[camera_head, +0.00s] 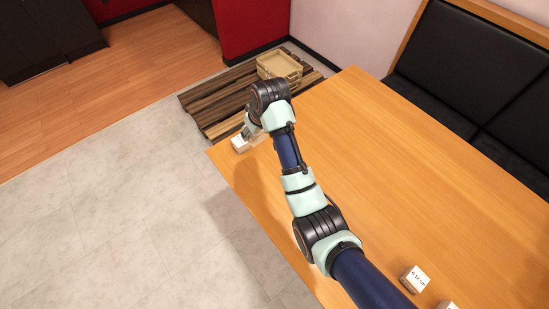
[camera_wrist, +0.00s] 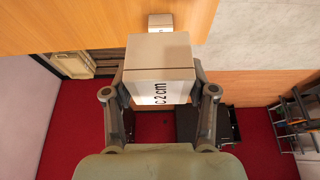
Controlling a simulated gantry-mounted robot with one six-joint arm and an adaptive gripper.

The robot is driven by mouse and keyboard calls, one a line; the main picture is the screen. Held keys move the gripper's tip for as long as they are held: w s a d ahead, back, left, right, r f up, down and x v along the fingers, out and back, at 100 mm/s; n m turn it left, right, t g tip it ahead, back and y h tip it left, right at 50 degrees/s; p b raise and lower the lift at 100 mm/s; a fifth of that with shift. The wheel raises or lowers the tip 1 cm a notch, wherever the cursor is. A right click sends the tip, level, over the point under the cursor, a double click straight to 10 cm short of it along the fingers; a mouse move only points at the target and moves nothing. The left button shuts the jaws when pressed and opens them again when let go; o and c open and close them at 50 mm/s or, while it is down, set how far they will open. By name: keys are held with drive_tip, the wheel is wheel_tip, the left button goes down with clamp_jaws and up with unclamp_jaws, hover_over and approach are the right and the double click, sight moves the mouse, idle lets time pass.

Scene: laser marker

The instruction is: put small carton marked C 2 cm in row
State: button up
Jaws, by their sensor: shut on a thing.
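The small white carton marked "C 2 cm" (camera_wrist: 160,62) is between the two fingers of my gripper (camera_wrist: 160,90) in the wrist view, and the gripper is shut on it. Its lettered face is turned toward the wrist. Another small carton (camera_wrist: 160,21) shows just beyond it on the table, partly hidden by the held one. In the head view my gripper (camera_head: 251,132) is low over the table's far left corner, partly hidden by my wrist. A white carton (camera_head: 240,144) shows there beside the fingers; I cannot tell which of the two it is.
The wooden table (camera_head: 390,150) is mostly clear. A lettered white carton (camera_head: 415,279) and a cut-off one (camera_head: 447,305) are at its near right. A slatted pallet (camera_head: 215,105) with a beige crate (camera_head: 279,66) lies beyond the far edge. A black bench (camera_head: 490,90) lines the right.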

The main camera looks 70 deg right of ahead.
sight(256, 165)
wheel_tip(256, 165, down, 19)
drive_tip(key=b, duration=0.5)
drive_tip(key=shift+b, duration=0.3)
drive_tip(key=shift+f, duration=0.2)
drive_tip(key=o, duration=1.2)
drive_tip(key=p+v, duration=0.4)
drive_tip(key=v, duration=0.8)
drive_tip(key=shift+r+p, duration=0.25)
drive_tip(key=shift+p, duration=0.1)
drive_tip(key=shift+w, duration=0.1)
